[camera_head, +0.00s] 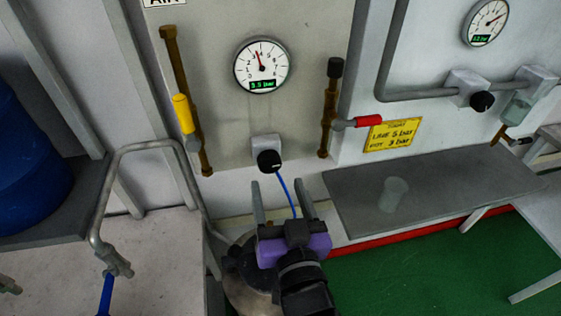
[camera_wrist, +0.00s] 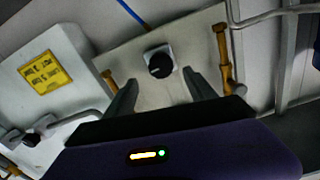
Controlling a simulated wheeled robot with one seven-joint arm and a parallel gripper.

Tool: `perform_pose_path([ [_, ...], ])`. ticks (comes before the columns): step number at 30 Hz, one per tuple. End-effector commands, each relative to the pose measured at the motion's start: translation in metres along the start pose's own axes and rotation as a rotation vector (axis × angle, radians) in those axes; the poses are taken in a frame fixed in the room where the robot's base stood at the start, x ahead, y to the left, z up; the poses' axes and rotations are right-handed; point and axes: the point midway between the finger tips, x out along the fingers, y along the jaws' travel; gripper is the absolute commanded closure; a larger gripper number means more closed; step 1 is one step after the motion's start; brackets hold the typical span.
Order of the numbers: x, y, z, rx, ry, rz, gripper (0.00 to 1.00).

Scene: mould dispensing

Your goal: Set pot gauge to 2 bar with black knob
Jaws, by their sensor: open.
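A round white gauge (camera_head: 262,66) is on the grey panel. Its green display seems to read 3.5 bar, and its red needle points nearly straight up. A black knob (camera_head: 269,160) sits on a light square mount below that gauge. My gripper (camera_head: 278,184) is open and empty, a little below the knob and apart from it. In the wrist view the knob (camera_wrist: 161,65) is ahead, between the fingers and beyond their tips. A second gauge (camera_head: 486,22) at the upper right has its own black knob (camera_head: 482,101). No gauge label reading pot is legible.
A yellow-handled valve (camera_head: 183,113) and a red-handled valve (camera_head: 369,121) flank the panel. A yellow note (camera_head: 392,135) appears to read line 5 bar, pot 3 bar. A blue hose (camera_head: 287,192) runs down beside the knob. A clear cup (camera_head: 393,194) stands on the grey shelf (camera_head: 450,180).

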Motion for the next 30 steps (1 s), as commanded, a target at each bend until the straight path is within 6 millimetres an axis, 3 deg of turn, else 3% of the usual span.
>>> perform_pose_path([
  [6,0.035,0.000,-0.003,-0.002,0.001,0.000,0.35],
  [12,0.058,0.000,-0.002,-0.003,0.002,-0.001,0.35],
  [23,0.065,0.000,-0.001,-0.001,0.002,-0.001,0.35],
  [24,0.065,0.000,-0.001,-0.001,0.002,-0.001,0.37],
  [30,0.065,0.000,-0.001,-0.001,0.002,-0.001,0.77],
])
